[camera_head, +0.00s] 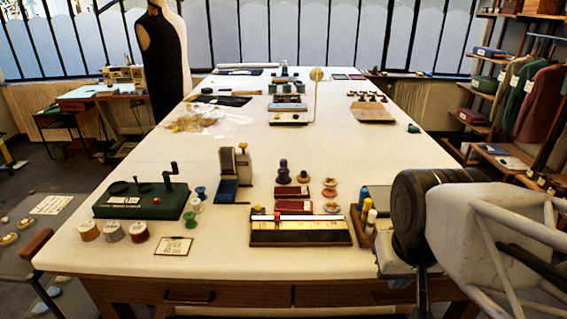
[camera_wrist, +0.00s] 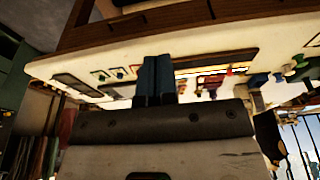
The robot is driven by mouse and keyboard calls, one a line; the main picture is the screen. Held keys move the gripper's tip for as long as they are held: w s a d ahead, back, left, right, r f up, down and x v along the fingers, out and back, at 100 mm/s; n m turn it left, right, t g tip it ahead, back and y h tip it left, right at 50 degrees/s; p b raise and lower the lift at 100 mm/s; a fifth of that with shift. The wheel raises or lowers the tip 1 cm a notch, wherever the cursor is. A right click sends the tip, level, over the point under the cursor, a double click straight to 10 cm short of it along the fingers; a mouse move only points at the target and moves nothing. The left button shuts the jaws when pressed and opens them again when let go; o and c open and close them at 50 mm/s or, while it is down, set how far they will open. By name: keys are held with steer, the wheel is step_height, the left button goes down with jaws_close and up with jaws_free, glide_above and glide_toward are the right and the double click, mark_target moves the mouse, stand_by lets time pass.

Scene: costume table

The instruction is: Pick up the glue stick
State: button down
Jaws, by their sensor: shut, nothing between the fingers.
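I cannot tell for sure which thing is the glue stick. Small upright sticks stand in a wooden holder at the front right of the table in the head view: a yellow one (camera_head: 367,206) and a white one (camera_head: 371,217). My gripper (camera_wrist: 157,60) shows in the wrist view with its two dark fingers together and nothing between them. In the head view my arm comes in from the right, just right of the holder, and hides part of the table's right front corner. The fingers are hard to make out there.
The long white table (camera_head: 240,255) carries a green hand-cranked device (camera_head: 143,203), thread spools (camera_head: 113,231), a flat box with a ruler-like strip (camera_head: 300,232) and a blue-and-grey block (camera_head: 235,170). A shelf with clothes (camera_head: 545,100) stands right. The table's middle is fairly clear.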

steer(key=c, duration=0.8)
jaws_free()
steer(key=shift+o, duration=0.2)
steer(key=w+a+r+m, duration=0.1)
steer(key=w+r+m, duration=0.2)
steer(key=w, duration=0.6)
steer(key=w+a+r+m, duration=0.2)
steer(key=w+r+m, duration=0.15)
steer(key=w, duration=0.45)
steer(key=m+g, duration=0.2)
steer(key=m, duration=1.5)
glide_above(284, 160)
steer(key=f, duration=1.2)
steer(key=shift+s+d+f, duration=0.1)
steer(key=shift+s+f, duration=0.15)
steer(key=shift+w+a+f, duration=0.2)
steer(key=shift+w, duration=0.05)
